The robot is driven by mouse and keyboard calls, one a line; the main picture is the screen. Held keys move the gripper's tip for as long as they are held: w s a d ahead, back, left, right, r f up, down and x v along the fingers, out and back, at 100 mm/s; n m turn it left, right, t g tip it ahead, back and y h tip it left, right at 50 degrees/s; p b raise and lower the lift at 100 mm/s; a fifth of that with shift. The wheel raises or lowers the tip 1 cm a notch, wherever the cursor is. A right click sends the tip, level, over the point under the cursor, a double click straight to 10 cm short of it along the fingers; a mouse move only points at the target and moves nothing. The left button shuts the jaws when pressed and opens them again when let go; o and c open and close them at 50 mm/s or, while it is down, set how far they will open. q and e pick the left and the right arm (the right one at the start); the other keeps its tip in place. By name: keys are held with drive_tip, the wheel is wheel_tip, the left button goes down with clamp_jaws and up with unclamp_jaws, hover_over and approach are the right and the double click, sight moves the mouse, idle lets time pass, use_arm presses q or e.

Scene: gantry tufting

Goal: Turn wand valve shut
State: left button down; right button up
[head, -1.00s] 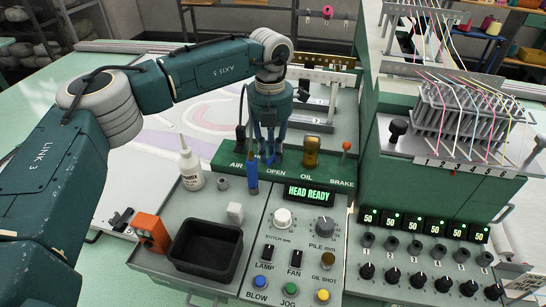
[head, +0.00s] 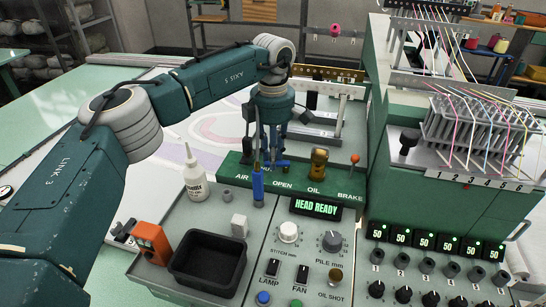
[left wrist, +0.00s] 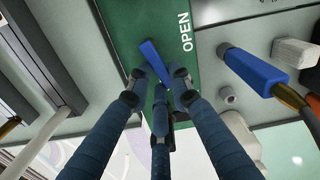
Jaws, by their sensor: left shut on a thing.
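The wand valve's blue lever (left wrist: 154,62) is on the green panel (left wrist: 120,25), close to the word OPEN. In the left wrist view it lies slanted, away from that word's line. My left gripper (left wrist: 154,75) has its blue-sleeved fingers closed around the lever. In the head view the left gripper (head: 270,155) reaches straight down to the panel, and its fingers hide most of the valve. A bit of blue lever (head: 280,163) shows beside the fingertips. My right gripper is in neither view.
A blue air wand (head: 258,186) stands just in front of the panel. A white bottle (head: 196,180) is to its left. A brass oil knob (head: 318,161) and a red-tipped brake lever (head: 354,160) are to the right. A black tray (head: 208,262) sits nearer.

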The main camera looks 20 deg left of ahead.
use_arm(q)
drive_tip(key=shift+w+r+m, duration=0.1)
drive_tip(key=shift+w+m, duration=0.2)
drive_tip(key=shift+m, duration=0.5)
drive_tip(key=shift+w+r+m, duration=0.1)
drive_tip(key=shift+w+m, duration=0.15)
drive_tip(key=shift+m, duration=0.55)
drive_tip(key=shift+w+p, duration=0.1)
drive_tip(key=shift+p, duration=0.2)
drive_tip(key=c, duration=1.5)
unclamp_jaws()
drive_tip(key=shift+f, duration=0.1)
drive_tip(key=shift+c, duration=0.2)
wheel_tip(320, 180, up, 12)
